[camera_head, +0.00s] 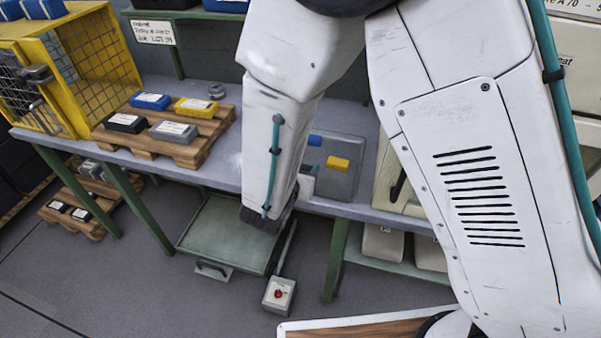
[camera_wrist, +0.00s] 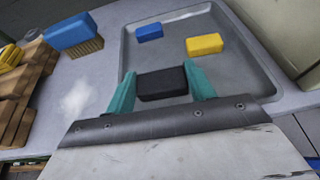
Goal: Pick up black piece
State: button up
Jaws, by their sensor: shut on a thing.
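The black piece (camera_wrist: 162,84) is a small dark block, seen in the wrist view between the two teal fingers of my gripper (camera_wrist: 161,88). The fingers are shut on it, one at each side. It is over the near part of a grey tray (camera_wrist: 128,50); I cannot tell whether it touches the tray floor. In the head view the tray (camera_head: 345,185) is on the workbench, and my arm hides the black piece and most of the gripper.
In the tray lie a blue block (camera_wrist: 149,32) and a yellow block (camera_wrist: 204,44). A wooden pallet (camera_head: 165,147) with several coloured blocks stands left on the bench, beside a yellow cage (camera_head: 62,75). A blue brush (camera_wrist: 72,33) shows left of the tray.

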jog(key=s+a, duration=0.2)
jog(key=s, duration=0.5)
jog(key=s+a+r, duration=0.1)
jog(key=s+a, duration=0.1)
jog(key=s, duration=0.5)
jog(key=shift+s+a, duration=0.3)
jog(key=shift+a, duration=0.1)
jog(key=shift+r, duration=0.1)
